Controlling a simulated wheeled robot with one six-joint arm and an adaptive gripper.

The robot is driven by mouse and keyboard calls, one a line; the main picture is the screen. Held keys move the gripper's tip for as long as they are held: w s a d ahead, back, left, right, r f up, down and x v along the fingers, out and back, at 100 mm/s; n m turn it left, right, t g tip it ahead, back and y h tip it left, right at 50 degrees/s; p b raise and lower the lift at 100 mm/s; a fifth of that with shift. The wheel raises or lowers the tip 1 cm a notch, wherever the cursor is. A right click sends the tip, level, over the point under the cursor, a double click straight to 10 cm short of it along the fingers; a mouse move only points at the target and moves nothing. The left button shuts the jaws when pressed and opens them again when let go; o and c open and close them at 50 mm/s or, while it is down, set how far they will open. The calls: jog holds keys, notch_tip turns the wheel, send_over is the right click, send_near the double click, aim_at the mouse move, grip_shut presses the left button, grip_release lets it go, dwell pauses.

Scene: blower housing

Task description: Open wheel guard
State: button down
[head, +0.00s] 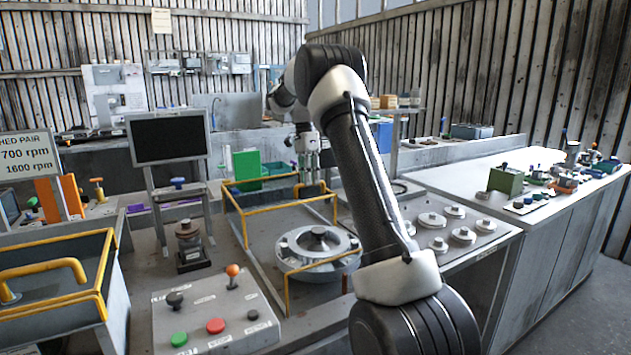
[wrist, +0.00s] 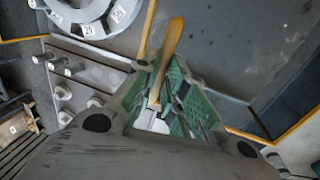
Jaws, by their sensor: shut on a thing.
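The wheel guard (head: 267,181) is a yellow-railed frame around a grey bed in the middle of the head view. A round grey wheel (head: 318,239) lies at the front of this bed. It shows in part at the top left of the wrist view (wrist: 93,25). My gripper (head: 310,182) is at the far right of the frame, by its yellow rail. In the wrist view, its green-padded fingers (wrist: 160,103) are shut on a yellow bar (wrist: 171,42) that runs up between them. The grip itself is small and partly hidden in the head view.
A button box (head: 215,310) with an orange-topped lever stands in front. A black screen (head: 168,137) stands left of the guard. A plate with several round pieces (head: 463,234) lies to the right. Another yellow-railed bin (head: 50,300) is at far left.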

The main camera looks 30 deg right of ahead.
jog(key=shift+w+r, duration=0.15)
jog(key=shift+w, duration=0.1)
jog(key=c, duration=1.5)
grip_release()
jog(key=r, duration=0.4)
jog(key=w+r, duration=0.1)
jog(key=r, duration=0.2)
jog(key=w+r, duration=0.1)
jog(key=r, duration=0.3)
jog(key=shift+w+r, duration=0.15)
jog(key=shift+r, duration=0.15)
